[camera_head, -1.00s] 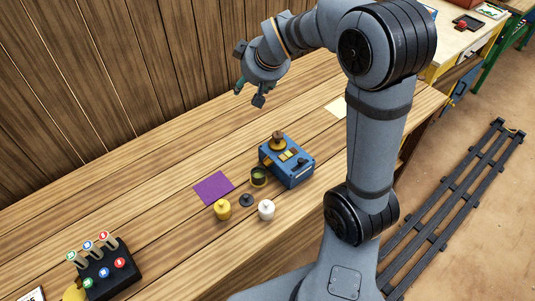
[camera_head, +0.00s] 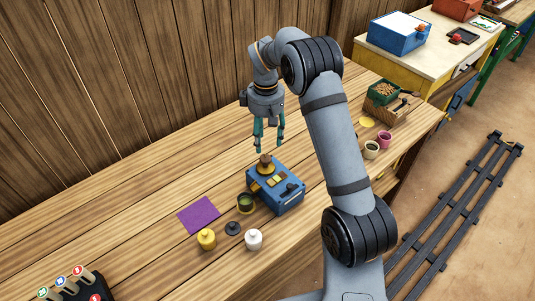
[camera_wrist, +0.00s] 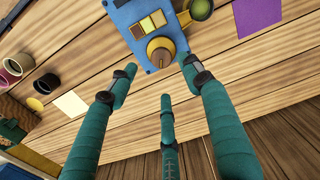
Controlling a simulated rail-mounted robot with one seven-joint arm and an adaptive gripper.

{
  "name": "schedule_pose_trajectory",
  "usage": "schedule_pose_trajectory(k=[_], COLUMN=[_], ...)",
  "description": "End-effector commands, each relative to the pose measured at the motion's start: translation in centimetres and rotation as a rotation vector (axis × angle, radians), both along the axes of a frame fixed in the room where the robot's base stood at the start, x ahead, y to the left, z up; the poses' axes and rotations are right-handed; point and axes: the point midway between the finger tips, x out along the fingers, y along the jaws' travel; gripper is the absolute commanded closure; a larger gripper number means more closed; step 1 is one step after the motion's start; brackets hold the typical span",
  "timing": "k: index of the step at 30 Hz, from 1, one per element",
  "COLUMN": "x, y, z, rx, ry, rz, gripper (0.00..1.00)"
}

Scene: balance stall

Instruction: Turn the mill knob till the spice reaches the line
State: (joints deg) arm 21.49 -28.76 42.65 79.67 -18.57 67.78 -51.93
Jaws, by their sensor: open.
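The blue mill (camera_head: 282,199) stands on the wooden table, with a brass-and-brown knob (camera_head: 265,167) on top at its far end. A dark-rimmed cup (camera_head: 245,203) with greenish content sits against its left side; I cannot make out a line or the level. My gripper (camera_head: 268,143) points down just above the knob, open and empty. In the wrist view the three teal fingers are spread, and the knob (camera_wrist: 160,50) lies just beyond their tips, apart from them. The mill's yellow and tan swatches (camera_wrist: 153,23) show beside it.
A yellow pot (camera_head: 206,239), a dark disc (camera_head: 232,228) and a white pot (camera_head: 254,240) stand in front. A purple sheet (camera_head: 199,215) lies left. Small cups (camera_head: 371,150) and a crate (camera_head: 395,108) are to the right.

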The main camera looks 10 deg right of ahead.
Motion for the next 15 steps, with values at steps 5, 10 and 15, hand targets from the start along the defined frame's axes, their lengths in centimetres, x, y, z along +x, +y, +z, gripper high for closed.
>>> schedule_pose_trajectory(k=[5,10,15], x=[-0.2,-0.1,0.0], y=[0.1,0.1,0.2], z=[-3.4,-6.0,-7.5], rx=[-0.001,-0.001,0.000], ry=[0.006,0.003,0.000], rz=[0.003,0.001,0.000], gripper=[0.51,0.51,0.51])
